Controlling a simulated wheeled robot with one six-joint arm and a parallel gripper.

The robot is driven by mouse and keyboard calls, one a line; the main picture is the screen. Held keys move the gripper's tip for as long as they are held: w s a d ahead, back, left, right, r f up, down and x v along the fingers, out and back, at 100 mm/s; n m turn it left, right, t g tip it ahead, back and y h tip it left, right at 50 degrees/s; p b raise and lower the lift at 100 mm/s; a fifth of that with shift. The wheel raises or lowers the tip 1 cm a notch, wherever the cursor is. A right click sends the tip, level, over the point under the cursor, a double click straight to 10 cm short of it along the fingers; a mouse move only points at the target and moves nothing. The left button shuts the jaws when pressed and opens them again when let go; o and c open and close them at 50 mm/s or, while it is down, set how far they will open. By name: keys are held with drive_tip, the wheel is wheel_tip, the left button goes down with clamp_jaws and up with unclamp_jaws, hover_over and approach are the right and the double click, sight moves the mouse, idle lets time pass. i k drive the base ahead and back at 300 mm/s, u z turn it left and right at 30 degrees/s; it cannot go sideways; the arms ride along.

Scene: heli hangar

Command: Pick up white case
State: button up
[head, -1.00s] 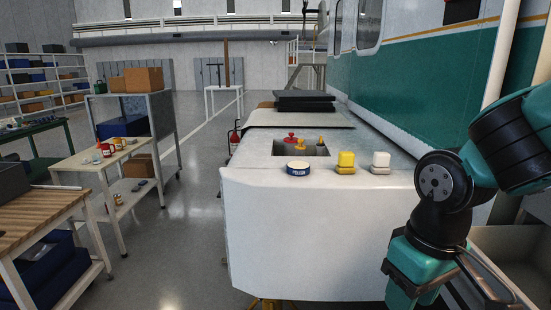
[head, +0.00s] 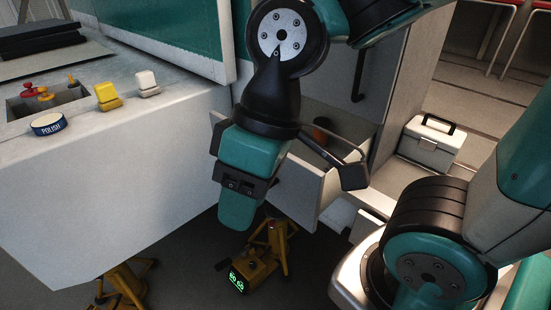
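The white case (head: 432,143) is a small box with a black handle on top and light latches on its front. It stands upright on the floor at the right in the head view, beside a grey cabinet. My gripper (head: 243,203) hangs from my teal and black arm near the picture's middle, left of the case and well apart from it. Nothing shows held in it.
An open drawer (head: 297,190) with a reddish-brown item lies behind my gripper. A white counter (head: 110,165) at left carries a polish tin (head: 48,124), a yellow block (head: 107,96) and a white block (head: 147,82). Yellow stands (head: 270,250) are below. Red-topped stools (head: 500,30) are at back right.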

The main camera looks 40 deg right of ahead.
sight(435, 146)
drive_tip(key=z, duration=1.9)
drive_tip(key=k, duration=0.5)
drive_tip(key=u, duration=0.9)
drive_tip(key=i, duration=0.7)
drive_tip(key=z, duration=1.15)
